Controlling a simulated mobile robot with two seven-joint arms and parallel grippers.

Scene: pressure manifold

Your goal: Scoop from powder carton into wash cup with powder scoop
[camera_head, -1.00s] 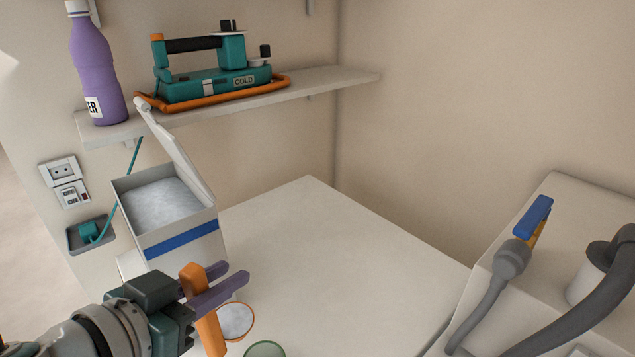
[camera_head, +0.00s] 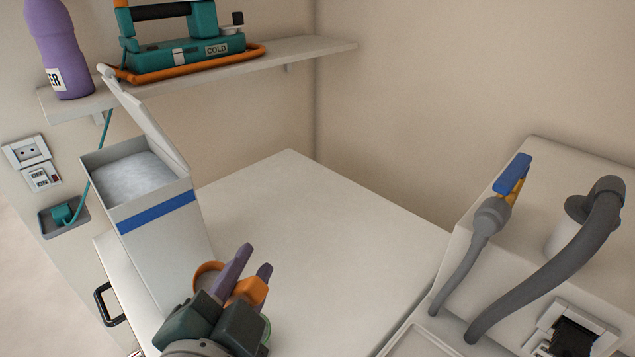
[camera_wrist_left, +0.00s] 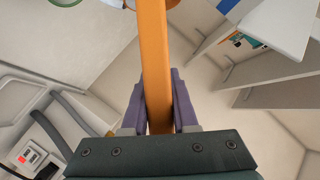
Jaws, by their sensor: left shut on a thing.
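The powder carton (camera_head: 165,240) is a tall white box with a blue band and a raised lid. White powder (camera_head: 135,181) shows inside its open top. My left gripper (camera_head: 252,272), with purple fingers, is shut on the orange handle of the powder scoop (camera_head: 247,291), in front of and to the right of the carton. The scoop's round orange rim shows behind the gripper; its contents are hidden. A green rim (camera_head: 267,331), likely the wash cup, is mostly hidden behind the gripper. In the left wrist view the orange handle (camera_wrist_left: 154,60) runs between the fingers. My right gripper is out of view.
A shelf (camera_head: 300,58) holds a purple bottle (camera_head: 63,50) and a teal device (camera_head: 180,52) marked COLD. A machine with grey hoses (camera_head: 550,270) and a blue-handled valve (camera_head: 512,174) stands at right. The middle of the table (camera_head: 310,230) is clear.

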